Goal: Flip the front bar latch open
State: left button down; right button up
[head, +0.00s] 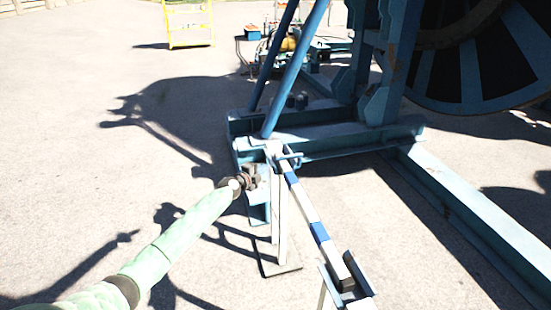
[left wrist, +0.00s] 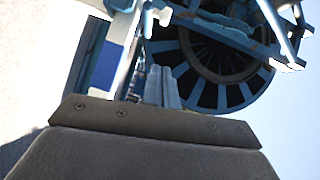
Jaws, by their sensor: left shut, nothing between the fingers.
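The front bar latch (head: 308,208) is a long bar with blue and white bands. In the head view it runs from a white post (head: 279,200) beside the blue frame down to a dark U-shaped bracket (head: 350,284) at the near end, and its end lies in that bracket. My left gripper (head: 251,177) is shut and empty, just left of the post's top and apart from the bar as far as I can tell. In the left wrist view, a blue-and-white banded part (left wrist: 108,62) stands left of the grey fingers (left wrist: 163,88). My right gripper is not in view.
The large blue cable reel (head: 480,60) and its blue base frame (head: 330,143) fill the back right. A blue beam (head: 470,210) runs toward the near right. A yellow barrier (head: 188,24) stands far back. Open pavement lies on the left.

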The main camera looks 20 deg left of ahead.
aim_at(275, 157)
pick_arm(q)
jog(key=b+x, duration=0.1)
jog(key=x, duration=0.2)
jog(key=a+b+x, duration=0.1)
jog(key=x, duration=0.7)
jog(key=shift+w+a+f+b, duration=0.15)
jog(key=shift+w+a+b, duration=0.2)
jog(key=shift+w+b, duration=0.1)
jog(key=shift+w+a, duration=0.25)
jog(key=shift+w, duration=0.25)
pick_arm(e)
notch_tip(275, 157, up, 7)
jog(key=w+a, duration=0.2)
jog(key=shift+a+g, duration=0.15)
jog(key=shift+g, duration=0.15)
pick_arm(q)
jog(key=shift+a+f, duration=0.1)
jog(key=shift+a, duration=0.05)
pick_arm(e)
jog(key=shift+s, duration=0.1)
